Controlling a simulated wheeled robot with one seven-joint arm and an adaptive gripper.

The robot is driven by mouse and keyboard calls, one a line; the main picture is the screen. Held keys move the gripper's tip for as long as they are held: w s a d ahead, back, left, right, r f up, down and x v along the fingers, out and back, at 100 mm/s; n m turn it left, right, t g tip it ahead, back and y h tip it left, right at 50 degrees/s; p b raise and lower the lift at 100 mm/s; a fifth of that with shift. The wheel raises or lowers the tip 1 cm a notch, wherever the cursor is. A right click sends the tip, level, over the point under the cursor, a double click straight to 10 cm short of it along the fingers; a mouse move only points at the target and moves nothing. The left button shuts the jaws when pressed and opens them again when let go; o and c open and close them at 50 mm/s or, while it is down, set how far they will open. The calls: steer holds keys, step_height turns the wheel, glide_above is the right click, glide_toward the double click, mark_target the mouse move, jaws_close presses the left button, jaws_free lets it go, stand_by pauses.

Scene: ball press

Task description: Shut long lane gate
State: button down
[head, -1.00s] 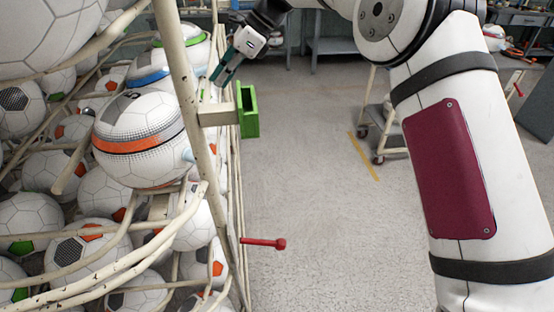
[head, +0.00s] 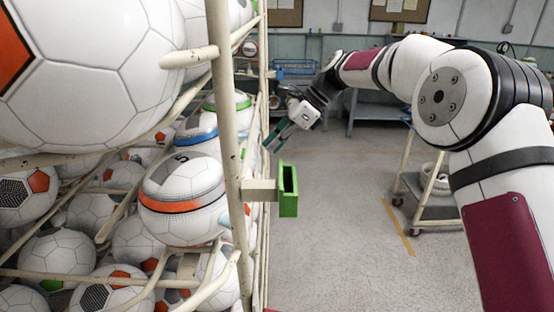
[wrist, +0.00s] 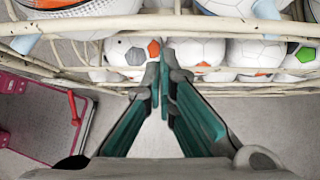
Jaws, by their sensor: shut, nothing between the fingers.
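I cannot tell for sure which part is the long lane gate. In the head view, the cream ball rack (head: 228,120) fills the left side. A white ball with an orange band (head: 185,205) sits in a rail lane, with a pale blue piece (head: 225,218) at its near right side. My gripper (head: 269,146) is shut and empty, just right of the rack, beyond the green bracket (head: 288,190). In the wrist view, my fingertips (wrist: 165,72) point at the rack's lower rails, in front of soccer balls (wrist: 195,55). Pale blue pieces (wrist: 26,42) show on the upper rails.
The green bracket juts from the rack post into the open floor. A white-framed trolley (head: 425,190) stands to the right, and benches (head: 375,108) stand behind. In the wrist view, a red handle (wrist: 73,108) is at the left.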

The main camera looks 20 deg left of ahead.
steer(key=b+v, duration=0.1)
steer(key=v, duration=0.8)
steer(key=shift+r, duration=0.35)
steer(key=c, duration=2.1)
jaws_free()
steer(key=shift+d+r, duration=0.15)
steer(key=shift+r, duration=0.05)
steer(key=shift+c, duration=0.2)
steer(key=o, duration=0.4)
steer(key=shift+o, duration=0.7)
steer(key=shift+s+f+m+g+y, duration=0.25)
steer(key=shift+s+m+g+y, duration=0.05)
steer(key=shift+m+y, duration=0.2)
steer(key=m+t+y, duration=0.5)
steer(key=m+y, duration=0.2)
steer(key=m, duration=1.4)
glide_toward(248, 147)
steer(key=shift+g+y, duration=0.3)
steer(key=a+f, duration=0.1)
steer(key=a, duration=0.5)
steer(key=w+a+f, duration=0.1)
steer(key=a, duration=0.2)
steer(key=shift+w+a+f, duration=0.15)
steer(key=shift+a+f, duration=0.15)
steer(key=shift+f, duration=0.05)
steer(key=shift+c, duration=0.3)
